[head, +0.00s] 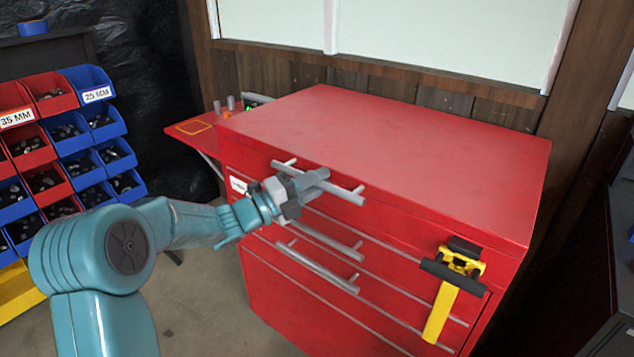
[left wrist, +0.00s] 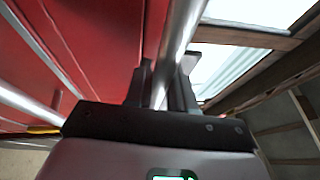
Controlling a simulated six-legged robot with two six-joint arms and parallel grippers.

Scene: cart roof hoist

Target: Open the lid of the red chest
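The red chest (head: 400,150) fills the middle of the head view. Its flat lid (head: 390,135) lies down. Metal bar handles run along its front, and the top bar handle (head: 345,194) is just below the lid's front edge. My left gripper (head: 312,183) is at this top bar. In the left wrist view the bar (left wrist: 185,25) passes between the two fingers (left wrist: 162,85), which sit close on both sides and look shut on it. The fingers hide part of the bar. My right gripper is in neither view.
A yellow and black tool (head: 442,310) hangs on the chest's front right. A red side shelf (head: 190,130) with small items sticks out at the chest's left. Racks of blue and red bins (head: 75,145) stand further left. A wooden wall is behind.

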